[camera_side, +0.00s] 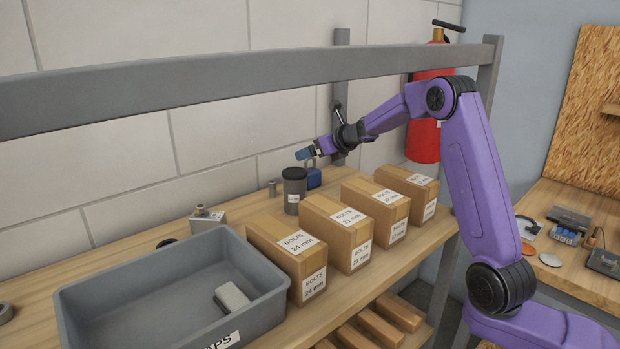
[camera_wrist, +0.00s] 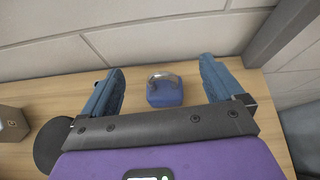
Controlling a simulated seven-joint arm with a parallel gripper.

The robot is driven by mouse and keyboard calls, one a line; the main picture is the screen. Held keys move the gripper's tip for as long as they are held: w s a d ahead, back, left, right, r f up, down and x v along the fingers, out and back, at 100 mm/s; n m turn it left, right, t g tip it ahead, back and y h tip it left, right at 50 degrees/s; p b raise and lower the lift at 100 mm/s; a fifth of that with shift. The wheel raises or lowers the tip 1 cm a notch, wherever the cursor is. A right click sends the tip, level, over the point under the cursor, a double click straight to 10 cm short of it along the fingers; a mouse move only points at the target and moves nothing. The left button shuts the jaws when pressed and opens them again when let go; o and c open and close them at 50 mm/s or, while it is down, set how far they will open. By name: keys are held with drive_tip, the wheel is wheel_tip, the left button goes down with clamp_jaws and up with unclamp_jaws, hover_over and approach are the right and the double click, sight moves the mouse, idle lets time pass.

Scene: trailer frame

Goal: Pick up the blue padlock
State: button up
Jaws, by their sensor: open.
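The blue padlock (camera_side: 313,178) stands on the wooden shelf near the wall, behind the row of boxes. In the wrist view the padlock (camera_wrist: 165,92) shows its blue body and silver shackle, between the two fingers and a little ahead of them. My gripper (camera_side: 303,154) is at the padlock's upper left in the side view. In the wrist view my gripper (camera_wrist: 162,84) has its blue fingers wide apart with nothing between them in contact. The side view partly hides the padlock behind a dark canister and the boxes.
A dark canister (camera_side: 294,190) stands close to the padlock's left. Cardboard bolt boxes (camera_side: 336,230) line the shelf's front. A grey bin (camera_side: 150,300) holds a light block. A grey rail (camera_side: 250,78) and upright (camera_side: 342,100) stand near my arm.

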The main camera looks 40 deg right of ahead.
sight(315, 173)
drive_tip(key=shift+m, duration=0.4)
drive_tip(key=shift+a+f, duration=0.1)
drive_tip(key=shift+f, duration=2.5)
drive_tip(key=f, duration=0.1)
drive_tip(key=w+f, duration=0.1)
drive_tip(key=shift+f, duration=0.3)
drive_tip(key=shift+x, duration=0.85)
drive_tip(key=shift+c, duration=0.2)
drive_tip(key=c, duration=1)
drive_tip(key=shift+r, duration=0.1)
drive_tip(key=c, duration=0.3)
drive_tip(key=shift+c, duration=0.2)
